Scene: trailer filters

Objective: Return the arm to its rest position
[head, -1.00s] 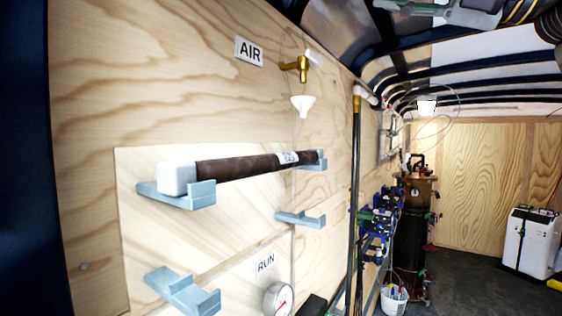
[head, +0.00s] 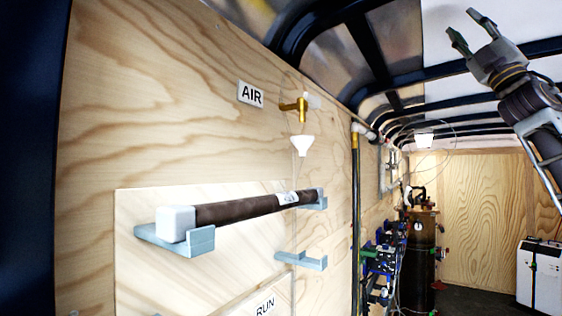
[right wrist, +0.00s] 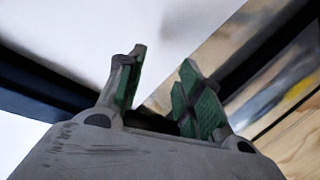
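My right gripper (head: 470,32) is raised near the ceiling at the upper right of the head view. Its green-padded fingers stand apart with nothing between them; the right wrist view shows the same open gap (right wrist: 160,92) against the ceiling. It is well clear of the wall. My left gripper is not in view. On the plywood wall, a dark brown filter tube (head: 245,208) with a white end cap (head: 176,224) lies across two grey-blue brackets (head: 188,242) under the AIR sign (head: 250,94).
A brass valve (head: 294,106) and a white funnel (head: 302,146) are on the wall above the tube. An empty lower bracket (head: 302,261) sits below. Dark ceiling ribs (head: 480,55) pass close to my right gripper. A tall dark cylinder (head: 418,255) stands farther back.

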